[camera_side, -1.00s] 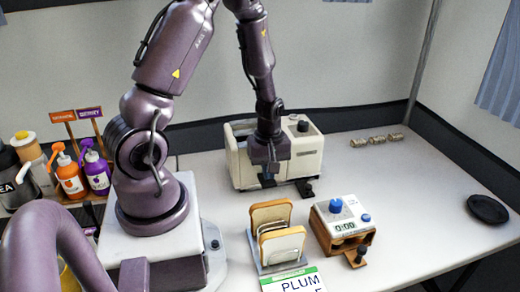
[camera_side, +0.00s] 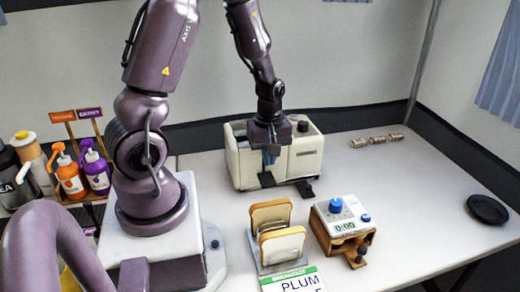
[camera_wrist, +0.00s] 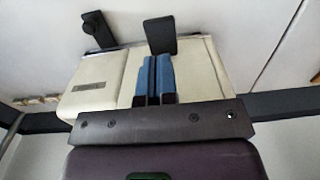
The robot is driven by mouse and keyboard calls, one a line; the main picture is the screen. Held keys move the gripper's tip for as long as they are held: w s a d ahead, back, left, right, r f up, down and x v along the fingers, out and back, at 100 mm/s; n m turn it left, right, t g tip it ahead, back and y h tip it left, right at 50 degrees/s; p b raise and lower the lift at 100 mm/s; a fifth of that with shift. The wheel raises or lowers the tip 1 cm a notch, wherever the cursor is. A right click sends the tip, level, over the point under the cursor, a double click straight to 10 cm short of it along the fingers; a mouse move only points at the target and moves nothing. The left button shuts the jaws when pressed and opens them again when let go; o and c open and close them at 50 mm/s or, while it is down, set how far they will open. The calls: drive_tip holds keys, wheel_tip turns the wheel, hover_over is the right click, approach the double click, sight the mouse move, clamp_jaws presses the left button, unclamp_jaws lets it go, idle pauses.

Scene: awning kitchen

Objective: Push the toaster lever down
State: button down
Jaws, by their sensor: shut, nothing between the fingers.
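The cream toaster (camera_side: 306,157) stands at the back middle of the table. Two dark tabs stick out low at its front: the left one (camera_side: 267,180) is a lever and the right one (camera_side: 305,188) sits near the front corner. Both tabs show in the wrist view, one at the middle (camera_wrist: 160,35) and one at the left (camera_wrist: 97,28). My gripper (camera_side: 270,158) hangs at the toaster's front face, above the left tab and apart from it. Its blue fingers (camera_wrist: 155,78) are together and empty. Whether they touch the toaster cannot be told.
A rack holds bread slices (camera_side: 281,245) in front of the toaster, with a PLUM card (camera_side: 292,282) before it. A timer box (camera_side: 342,215) stands to its right. A black dish (camera_side: 488,209) lies far right. Bottles (camera_side: 97,172) stand left. Table at right is mostly clear.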

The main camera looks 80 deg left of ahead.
wheel_tip(320, 180, up, 6)
drive_tip(key=shift+f, duration=0.1)
idle(0.4)
idle(0.4)
drive_tip(key=s+d+r+m+t, duration=0.2)
drive_tip(key=s+d+r+m, duration=0.1)
drive_tip(key=d+r+m, duration=0.4)
drive_tip(key=s+d+r+m+t, duration=0.3)
drive_tip(key=d+r+m, duration=0.4)
drive_tip(key=r+m, duration=0.3)
drive_tip(key=shift+d+m+t, duration=0.3)
drive_tip(key=shift+m, duration=0.2)
